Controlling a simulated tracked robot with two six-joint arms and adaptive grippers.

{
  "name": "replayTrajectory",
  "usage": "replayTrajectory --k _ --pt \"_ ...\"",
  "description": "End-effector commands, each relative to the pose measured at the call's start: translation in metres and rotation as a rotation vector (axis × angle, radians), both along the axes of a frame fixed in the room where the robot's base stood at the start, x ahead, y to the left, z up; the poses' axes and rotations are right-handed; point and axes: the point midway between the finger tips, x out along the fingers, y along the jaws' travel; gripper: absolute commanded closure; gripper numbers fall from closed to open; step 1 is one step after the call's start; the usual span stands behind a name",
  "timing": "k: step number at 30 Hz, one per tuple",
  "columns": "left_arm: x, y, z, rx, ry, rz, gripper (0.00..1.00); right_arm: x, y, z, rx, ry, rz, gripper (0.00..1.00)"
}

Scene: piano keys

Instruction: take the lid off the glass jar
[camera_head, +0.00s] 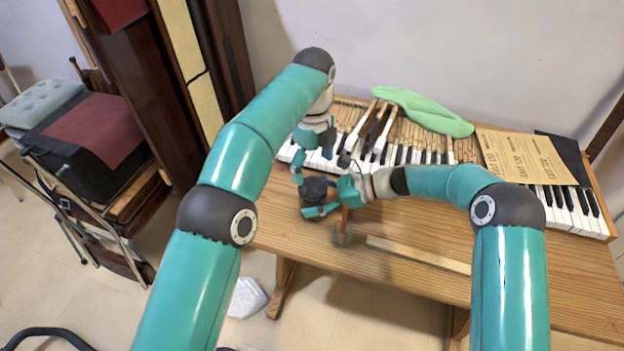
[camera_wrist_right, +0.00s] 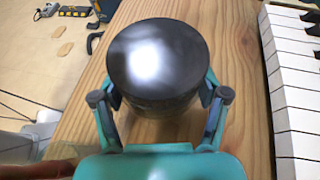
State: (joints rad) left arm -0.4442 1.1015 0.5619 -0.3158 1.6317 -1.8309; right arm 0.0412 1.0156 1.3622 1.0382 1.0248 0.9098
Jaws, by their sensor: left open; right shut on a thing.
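A round, dark, shiny lid (camera_wrist_right: 155,55) fills the middle of the right wrist view, with a dark cylindrical side below it. It also shows in the head view (camera_head: 316,188), near the table's left end. I cannot tell how much of that side is lid and how much is glass jar. My right gripper (camera_wrist_right: 160,100) is shut on the lid, with one finger on each side. My left gripper (camera_head: 312,160) is open, just above and behind the lid in the head view. It appears apart from the lid, though the arms overlap there.
Piano keys (camera_head: 420,156) run along the back of the wooden table (camera_head: 540,270). A green cloth (camera_head: 425,110) and paper sheets (camera_head: 525,157) lie behind and on them. A red-handled brush-like thing (camera_head: 344,215) and a wooden strip (camera_head: 415,253) are near the front edge.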

Motion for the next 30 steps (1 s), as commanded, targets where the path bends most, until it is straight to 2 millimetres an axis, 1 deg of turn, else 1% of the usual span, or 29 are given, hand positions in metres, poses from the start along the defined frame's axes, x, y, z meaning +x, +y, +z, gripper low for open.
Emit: replayTrajectory --k 6,9,12,16,23,24,26,30 --pt "-0.001 0.001 -0.031 0.001 0.004 0.002 0.10 0.000 0.000 0.000 -0.001 0.000 -0.001 1.00" --pt "-0.001 0.001 -0.044 0.001 0.002 0.002 0.10 0.000 0.000 0.000 -0.001 0.000 -0.001 1.00" --pt "-0.001 0.000 -0.052 0.000 0.001 0.003 0.10 0.000 0.000 0.000 -0.001 0.000 -0.001 1.00" --pt "-0.001 0.000 -0.057 -0.001 0.000 0.003 0.10 0.000 0.000 0.000 -0.001 0.000 -0.001 1.00" --pt "-0.001 0.000 -0.058 -0.001 0.000 0.004 0.10 0.000 0.000 0.000 -0.001 0.000 -0.001 1.00" --pt "-0.001 0.000 -0.058 -0.001 0.000 0.004 0.13 0.000 0.000 0.000 -0.001 0.000 -0.001 1.00" --pt "-0.001 0.001 -0.058 -0.001 0.000 0.004 0.23 0.000 0.000 0.000 -0.001 0.000 -0.001 1.00" --pt "-0.001 0.001 -0.058 -0.001 0.000 0.004 0.47 0.000 0.000 0.000 -0.001 0.000 -0.001 1.00"
